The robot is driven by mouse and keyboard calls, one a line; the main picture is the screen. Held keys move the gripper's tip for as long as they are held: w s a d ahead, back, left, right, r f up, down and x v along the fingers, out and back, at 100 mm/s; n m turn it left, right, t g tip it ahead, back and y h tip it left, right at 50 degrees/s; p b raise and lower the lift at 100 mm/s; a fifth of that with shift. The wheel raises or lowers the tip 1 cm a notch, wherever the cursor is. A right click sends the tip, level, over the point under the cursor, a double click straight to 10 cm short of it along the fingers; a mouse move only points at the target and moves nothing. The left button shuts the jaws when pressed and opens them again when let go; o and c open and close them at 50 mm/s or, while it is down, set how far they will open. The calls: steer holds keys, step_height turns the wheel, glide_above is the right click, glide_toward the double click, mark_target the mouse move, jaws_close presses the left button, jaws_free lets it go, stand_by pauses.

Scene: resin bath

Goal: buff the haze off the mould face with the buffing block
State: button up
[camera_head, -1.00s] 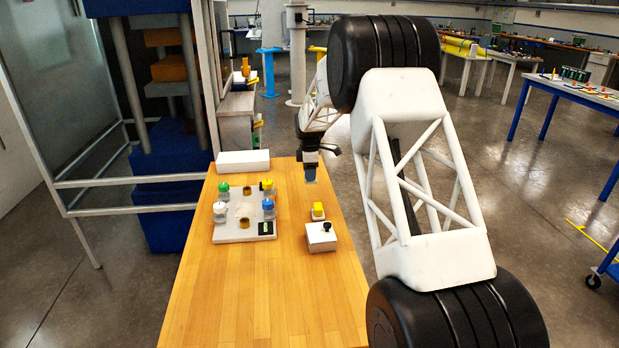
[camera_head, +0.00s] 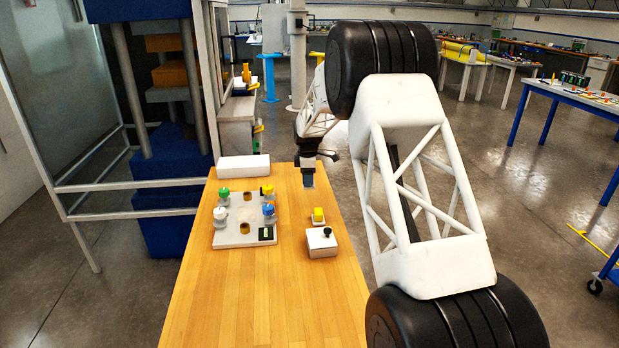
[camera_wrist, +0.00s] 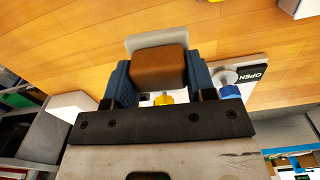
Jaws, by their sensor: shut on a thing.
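My gripper (camera_head: 308,182) is above the right back part of the wooden table, right of the mould plate. In the wrist view its blue fingers (camera_wrist: 158,78) are shut on the brown buffing block (camera_wrist: 157,66), which has a pale strip along its far side. The grey mould plate (camera_head: 231,238) lies flat at the left, with green, yellow, white and blue knobs near its corners and two brass-coloured round parts. I see no clear haze patch on its face. The block is apart from the plate.
A white box with a black knob (camera_head: 318,244) and a small yellow-topped item (camera_head: 318,215) stand right of the plate. A long white block (camera_head: 243,168) lies behind it. The front of the table (camera_head: 262,300) is clear. A press frame stands at the left.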

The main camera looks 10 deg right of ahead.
steer(key=s+a+m, duration=0.4)
steer(key=a+m, duration=0.4)
steer(key=a, duration=0.3)
steer(key=s+a+m, duration=0.4)
steer(key=a+m, duration=0.5)
steer(key=a, duration=0.3)
steer(key=shift+s+a, duration=0.15)
steer(key=shift+s, duration=0.05)
steer(key=shift+f, duration=0.1)
